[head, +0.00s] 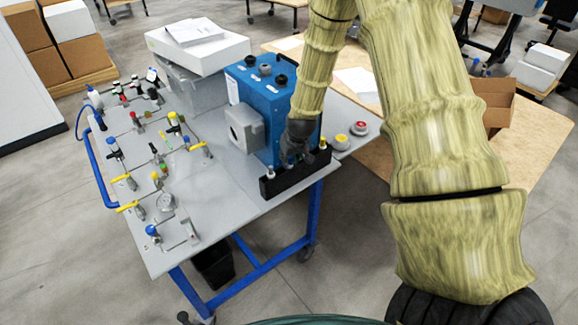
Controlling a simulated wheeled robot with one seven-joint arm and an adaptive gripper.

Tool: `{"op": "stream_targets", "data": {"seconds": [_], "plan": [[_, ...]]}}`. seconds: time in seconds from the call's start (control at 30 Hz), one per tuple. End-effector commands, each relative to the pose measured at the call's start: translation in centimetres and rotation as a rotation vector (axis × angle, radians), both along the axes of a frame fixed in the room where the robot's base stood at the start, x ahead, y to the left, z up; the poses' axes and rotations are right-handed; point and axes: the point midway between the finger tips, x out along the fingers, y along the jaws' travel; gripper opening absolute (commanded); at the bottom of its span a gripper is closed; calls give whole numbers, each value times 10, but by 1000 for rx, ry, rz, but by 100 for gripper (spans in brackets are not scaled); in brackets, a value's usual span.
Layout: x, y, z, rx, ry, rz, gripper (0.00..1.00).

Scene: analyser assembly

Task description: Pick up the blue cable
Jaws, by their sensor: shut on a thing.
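My gripper (288,158) is at the front of the blue box (258,97), just above the black rail (290,176) on the cart's front right edge. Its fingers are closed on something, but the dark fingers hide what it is. A thin blue cable (78,122) curves at the far left back edge of the cart top, well away from my gripper. I see no blue cable at the gripper itself.
The grey cart top (215,205) carries several valves and fittings on its left and a white carton (198,50) at the back. Red and yellow buttons (350,134) sit right of the rail. The front middle of the top is clear.

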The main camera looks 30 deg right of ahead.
Motion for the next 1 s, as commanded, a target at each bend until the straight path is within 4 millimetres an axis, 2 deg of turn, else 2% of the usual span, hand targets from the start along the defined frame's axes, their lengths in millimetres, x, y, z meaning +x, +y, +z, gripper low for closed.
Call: {"op": "stream_targets", "data": {"seconds": [0.17,0.37,0.57,1.0], "plan": [[1,0,3,0,-1,0,3],[1,0,18,-2,-3,1,3],[1,0,48,-2,-3,1,3],[1,0,128,-3,-5,1,3]]}}
